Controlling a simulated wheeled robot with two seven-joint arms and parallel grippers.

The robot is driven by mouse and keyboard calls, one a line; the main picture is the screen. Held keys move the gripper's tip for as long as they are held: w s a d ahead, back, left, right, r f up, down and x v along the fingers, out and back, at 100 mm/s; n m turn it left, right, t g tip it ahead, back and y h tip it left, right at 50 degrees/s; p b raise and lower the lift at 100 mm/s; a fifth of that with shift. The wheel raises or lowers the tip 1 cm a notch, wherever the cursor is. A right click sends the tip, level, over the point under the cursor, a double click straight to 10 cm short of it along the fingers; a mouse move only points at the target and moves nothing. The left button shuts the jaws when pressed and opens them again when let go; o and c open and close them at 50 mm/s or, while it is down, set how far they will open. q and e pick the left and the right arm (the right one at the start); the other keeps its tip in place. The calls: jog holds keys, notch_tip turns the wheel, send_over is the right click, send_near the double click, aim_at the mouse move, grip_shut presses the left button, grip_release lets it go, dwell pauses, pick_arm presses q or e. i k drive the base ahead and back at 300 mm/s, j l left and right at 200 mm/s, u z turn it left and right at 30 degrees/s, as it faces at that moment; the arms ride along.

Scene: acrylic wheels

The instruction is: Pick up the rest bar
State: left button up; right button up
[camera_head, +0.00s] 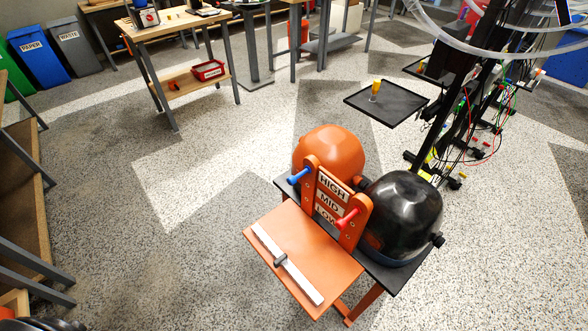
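A long flat silver-white bar with a small dark block near its middle, which looks like the rest bar (301,279), lies diagonally on an orange tabletop (325,264). It runs from upper left to lower right along the near left side of that top and is fully in view. Behind it stands an orange bracket marked HIGH, MID and LOW (354,230), with a blue handle (298,176) and a red handle (347,219). Neither of my grippers can be made out, and nothing is touching the bar.
An orange dome (328,150) and a glossy black dome (404,216) stand behind the bracket. A black tray (404,108) on a cabled stand is farther back. A wooden workbench (165,27) stands upper left, with brown shelving (22,205) at the left edge. The floor left of the orange table is clear.

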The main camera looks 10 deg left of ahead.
aim_at(281, 258)
jog(key=l+u, duration=0.25)
jog(key=l, duration=0.2)
jog(key=k+l+u, duration=0.1)
jog(key=l+u, duration=0.15)
jog(key=l, duration=0.2)
jog(key=k+l+u, duration=0.2)
jog(key=l, duration=0.25)
jog(key=l+u, duration=0.25)
jog(key=l, duration=0.2)
jog(key=k+l+u, duration=0.25)
jog(key=l, duration=0.15)
jog(key=i, duration=0.05)
